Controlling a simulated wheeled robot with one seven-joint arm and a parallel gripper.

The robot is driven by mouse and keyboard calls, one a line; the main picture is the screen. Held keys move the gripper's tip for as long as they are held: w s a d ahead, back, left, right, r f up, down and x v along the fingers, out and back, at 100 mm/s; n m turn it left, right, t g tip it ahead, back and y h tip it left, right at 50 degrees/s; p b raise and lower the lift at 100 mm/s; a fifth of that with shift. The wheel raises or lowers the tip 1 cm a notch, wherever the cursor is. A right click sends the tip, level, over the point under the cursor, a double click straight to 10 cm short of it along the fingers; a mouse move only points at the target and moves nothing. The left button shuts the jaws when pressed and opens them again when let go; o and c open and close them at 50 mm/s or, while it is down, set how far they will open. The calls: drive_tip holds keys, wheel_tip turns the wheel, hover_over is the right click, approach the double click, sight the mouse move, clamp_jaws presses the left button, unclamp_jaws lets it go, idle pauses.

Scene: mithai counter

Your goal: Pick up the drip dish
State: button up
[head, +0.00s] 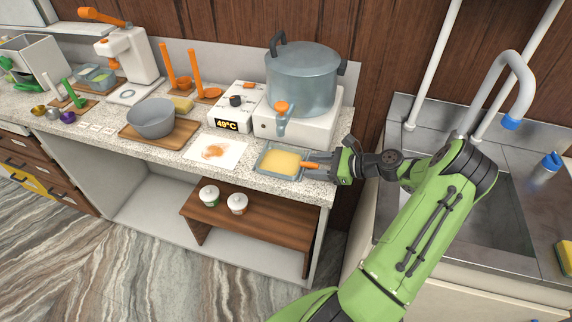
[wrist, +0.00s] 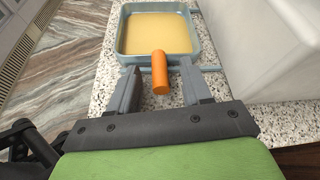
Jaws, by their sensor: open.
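The drip dish (head: 262,163) is a blue-grey rectangular dish holding a yellow layer, near the right end of the speckled counter. It also shows at the top of the wrist view (wrist: 123,43). Its orange handle (wrist: 160,75) points toward my gripper. My gripper (wrist: 160,88) is open, with one finger on each side of the handle. A gap shows between the handle and each finger in the wrist view. In the head view my gripper (head: 335,165) is at the dish's right side, at counter height. The dish rests on the counter.
A large grey pot (head: 302,82) stands on a white stand (head: 262,122) with an orange-topped tap, behind the dish. A stained white sheet (head: 215,153) lies left of it, and a grey bowl (head: 152,118) further left. The sink (head: 465,205) is at right.

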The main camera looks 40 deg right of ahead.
clamp_jaws()
drive_tip(key=shift+r, duration=0.1)
